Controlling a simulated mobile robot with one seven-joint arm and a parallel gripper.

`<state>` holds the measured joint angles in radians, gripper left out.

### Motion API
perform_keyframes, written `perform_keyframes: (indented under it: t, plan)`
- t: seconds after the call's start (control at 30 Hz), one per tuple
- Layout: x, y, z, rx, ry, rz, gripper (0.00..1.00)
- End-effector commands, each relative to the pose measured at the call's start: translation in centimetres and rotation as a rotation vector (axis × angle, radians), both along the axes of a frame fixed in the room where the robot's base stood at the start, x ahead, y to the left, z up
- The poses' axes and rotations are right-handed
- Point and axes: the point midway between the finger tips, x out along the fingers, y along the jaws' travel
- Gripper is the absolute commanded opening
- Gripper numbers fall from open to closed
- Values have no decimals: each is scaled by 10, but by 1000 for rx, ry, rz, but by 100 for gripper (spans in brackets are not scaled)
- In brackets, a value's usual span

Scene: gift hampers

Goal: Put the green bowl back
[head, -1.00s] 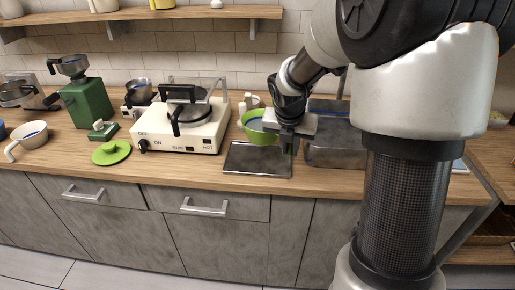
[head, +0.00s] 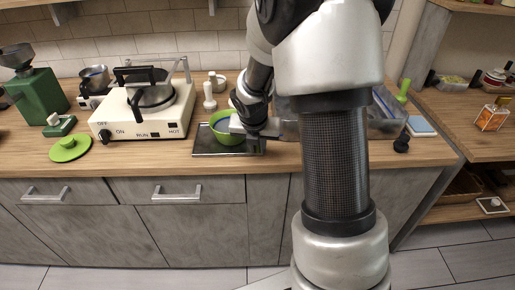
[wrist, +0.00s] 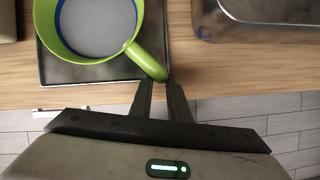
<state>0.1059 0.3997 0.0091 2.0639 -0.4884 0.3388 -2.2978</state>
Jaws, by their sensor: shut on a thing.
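The green bowl (head: 224,128) has a stubby handle and a grey-white inside with a blue ring. It also shows in the wrist view (wrist: 137,52), seen from above over the dark flat tray (wrist: 58,72). My gripper (wrist: 163,86) is shut on the end of the bowl's handle. In the head view my gripper (head: 256,138) is to the right of the bowl, partly hidden by my arm. The tray (head: 205,150) lies at the counter's front edge, below the bowl. I cannot tell whether the bowl touches it.
A white appliance (head: 145,122) with a black handle stands left of the tray. White bottles (head: 210,97) stand behind it. A green lid (head: 70,148) and a green grinder (head: 38,98) are further left. A metal basin (head: 385,115) is to the right, partly behind my arm.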

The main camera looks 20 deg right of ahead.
Motion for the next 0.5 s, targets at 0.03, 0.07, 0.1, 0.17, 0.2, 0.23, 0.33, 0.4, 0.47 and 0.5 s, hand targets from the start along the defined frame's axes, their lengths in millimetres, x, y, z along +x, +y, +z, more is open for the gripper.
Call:
perform_keyframes:
  t: [0.03,0.07,0.1,0.17,0.2,0.23,0.33,0.4,0.47,0.5]
  plan:
    - [0,0,1,0,0,-1,0]
    - [0,0,1,0,0,-1,0]
    - [0,0,1,-1,0,0,0]
    - [-1,0,0,0,4,-1,22]
    - [-1,0,0,0,4,-1,29]
    - [-1,0,0,-1,3,-1,34]
    - [-1,0,0,-1,3,-1,34]
    - [-1,0,0,-1,3,-1,34]
    - [-1,0,1,-1,3,-1,34]
    - [-1,0,1,-1,3,-1,34]
